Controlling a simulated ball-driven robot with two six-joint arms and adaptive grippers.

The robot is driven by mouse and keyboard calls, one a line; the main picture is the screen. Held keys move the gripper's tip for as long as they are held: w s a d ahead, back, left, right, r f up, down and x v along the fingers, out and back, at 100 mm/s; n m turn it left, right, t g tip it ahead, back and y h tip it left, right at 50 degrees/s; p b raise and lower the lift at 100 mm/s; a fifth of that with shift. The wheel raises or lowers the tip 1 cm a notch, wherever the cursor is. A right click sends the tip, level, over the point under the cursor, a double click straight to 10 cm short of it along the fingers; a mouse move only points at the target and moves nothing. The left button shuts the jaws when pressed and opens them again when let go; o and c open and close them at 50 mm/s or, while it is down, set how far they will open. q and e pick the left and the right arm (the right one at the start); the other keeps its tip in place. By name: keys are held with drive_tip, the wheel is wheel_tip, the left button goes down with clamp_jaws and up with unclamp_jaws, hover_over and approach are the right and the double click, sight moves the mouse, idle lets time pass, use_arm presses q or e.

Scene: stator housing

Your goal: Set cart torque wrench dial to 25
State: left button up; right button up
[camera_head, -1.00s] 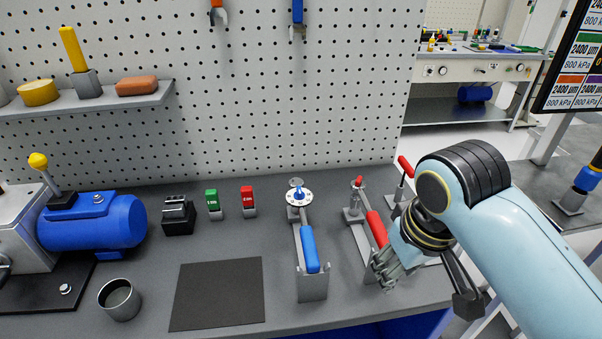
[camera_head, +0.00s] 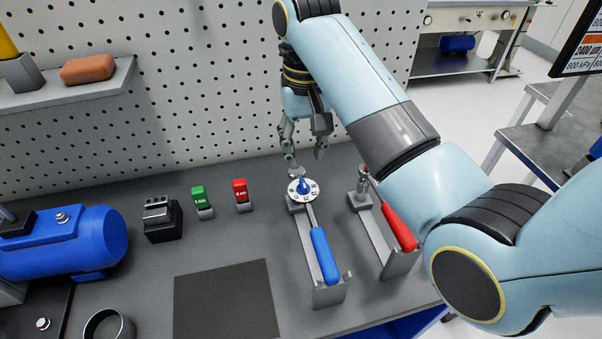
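The torque wrench with a blue handle (camera_head: 324,255) lies in a grey holder on the cart top. At its far end is a white round dial (camera_head: 311,198) with dark marks and a blue knob (camera_head: 302,185) in the middle. The marks are too small for me to read the setting. My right gripper (camera_head: 305,154) points down just above and behind the dial. Its fingers are spread, with nothing between them, and it looks clear of the knob. My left gripper is out of view.
A red-handled wrench (camera_head: 399,226) lies in a holder to the right, partly under my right arm. Green (camera_head: 201,198) and red (camera_head: 240,190) blocks and a black-and-grey device (camera_head: 160,218) stand to the left. A dark mat (camera_head: 226,302) lies in front. A pegboard (camera_head: 200,100) rises behind.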

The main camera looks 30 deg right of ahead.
sight(303, 182)
drive_tip(key=f, duration=0.4)
drive_tip(key=shift+w+p, duration=0.25)
drive_tip(key=shift+p, duration=0.05)
wheel_tip(303, 182, down, 4)
drive_tip(key=shift+w+f, duration=0.1)
drive_tip(key=shift+f, duration=0.05)
drive_tip(key=shift+c, duration=1.6)
clamp_jaws()
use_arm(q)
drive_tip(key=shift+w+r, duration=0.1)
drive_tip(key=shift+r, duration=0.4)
